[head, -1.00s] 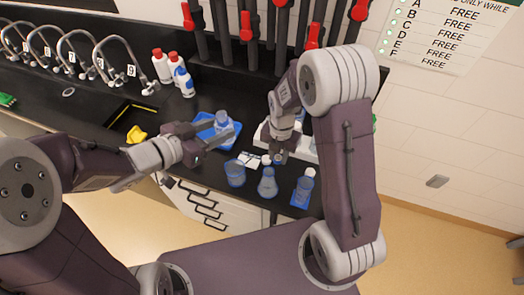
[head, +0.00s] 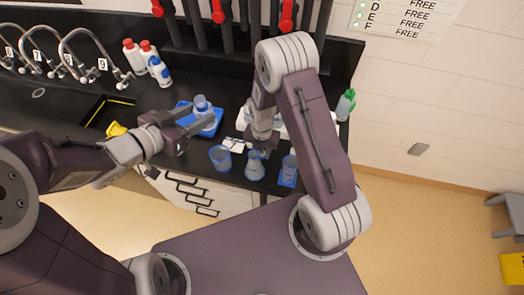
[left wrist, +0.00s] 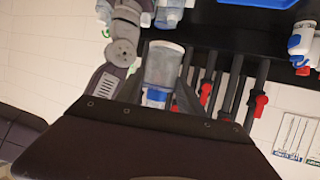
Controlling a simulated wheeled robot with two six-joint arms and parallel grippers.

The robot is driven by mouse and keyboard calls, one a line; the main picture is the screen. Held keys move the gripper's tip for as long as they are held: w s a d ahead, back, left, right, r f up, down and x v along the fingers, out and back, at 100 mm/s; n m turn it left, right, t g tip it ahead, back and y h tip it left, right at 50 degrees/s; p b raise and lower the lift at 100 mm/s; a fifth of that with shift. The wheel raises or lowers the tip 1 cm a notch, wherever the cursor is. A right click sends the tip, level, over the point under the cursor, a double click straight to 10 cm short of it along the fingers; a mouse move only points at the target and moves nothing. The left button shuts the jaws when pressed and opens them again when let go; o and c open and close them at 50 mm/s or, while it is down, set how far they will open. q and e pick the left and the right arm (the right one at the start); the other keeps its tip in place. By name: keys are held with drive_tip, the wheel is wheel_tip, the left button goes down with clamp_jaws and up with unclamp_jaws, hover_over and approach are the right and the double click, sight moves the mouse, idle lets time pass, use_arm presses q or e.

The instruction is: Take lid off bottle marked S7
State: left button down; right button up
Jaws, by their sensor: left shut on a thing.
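A clear bottle with blue on it (head: 202,104) stands at the blue tray (head: 216,124). My left gripper (head: 199,116) has its fingers around this bottle and is shut on it. I cannot read S7 on any bottle. My right gripper (head: 260,148) points down just above a clear blue-tinted flask (head: 256,168). Its fingertips are too small and hidden to tell whether they are open, and contact with the flask is unclear.
A beaker (head: 220,157) and a bottle on a blue mat (head: 288,168) flank the flask near the counter's front edge. Red- and blue-capped bottles (head: 160,71) stand at the back left, by the taps. A yellow object (head: 116,129) lies by the sink.

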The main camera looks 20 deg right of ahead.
sight(262, 153)
drive_tip(key=o, duration=0.4)
wheel_tip(262, 153, up, 12)
drive_tip(key=s+r+m, duration=0.1)
drive_tip(key=s+m, duration=0.2)
drive_tip(key=m, duration=0.6)
drive_tip(key=s+m, duration=0.4)
drive_tip(key=m, duration=0.6)
drive_tip(key=s+r+m+t+b, duration=0.1)
drive_tip(key=s+m, duration=0.3)
drive_tip(key=m, duration=0.5)
drive_tip(key=shift+s+d+r+m, duration=0.1)
drive_tip(key=shift+d+r+m, duration=0.2)
